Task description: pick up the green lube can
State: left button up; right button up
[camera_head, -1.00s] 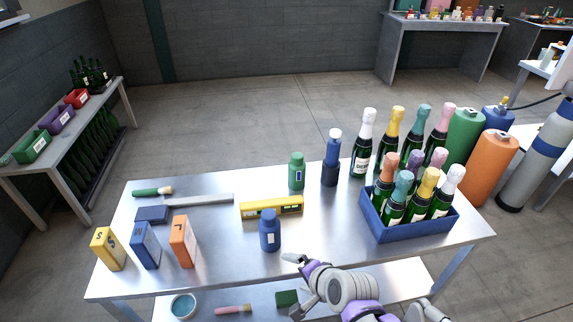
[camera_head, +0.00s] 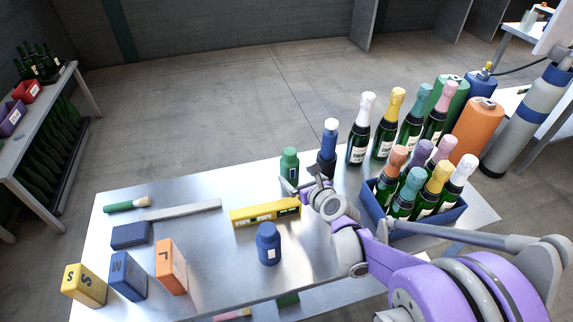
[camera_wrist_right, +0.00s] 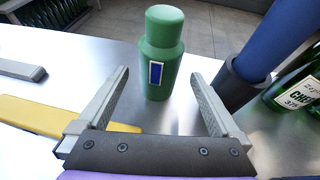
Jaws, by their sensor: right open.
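The green lube can (camera_head: 289,165) stands upright near the back edge of the metal table, with a green cap and a small blue label. It also shows in the right wrist view (camera_wrist_right: 160,70), upright, ahead of and between the fingers. My right gripper (camera_head: 299,187) is just in front of the can in the head view. In the right wrist view the right gripper (camera_wrist_right: 158,95) is open, with nothing held. Whether a finger touches the can I cannot tell. My left gripper is not in view.
A blue bottle in a dark holder (camera_head: 327,150) stands close right of the can. Several foil-topped bottles stand at right, some in a blue crate (camera_head: 437,221). Bare table lies left of the green can.

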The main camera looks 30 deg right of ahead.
aim_at(294, 174)
jog(key=x, duration=0.3)
jog(key=shift+w+f, duration=0.1)
jog(key=shift+f, duration=0.05)
jog(key=shift+r+x, duration=0.15)
jog(key=shift+x, duration=1.2)
jog(key=shift+r+x, duration=0.15)
jog(key=shift+x, duration=1.25)
grip_shut()
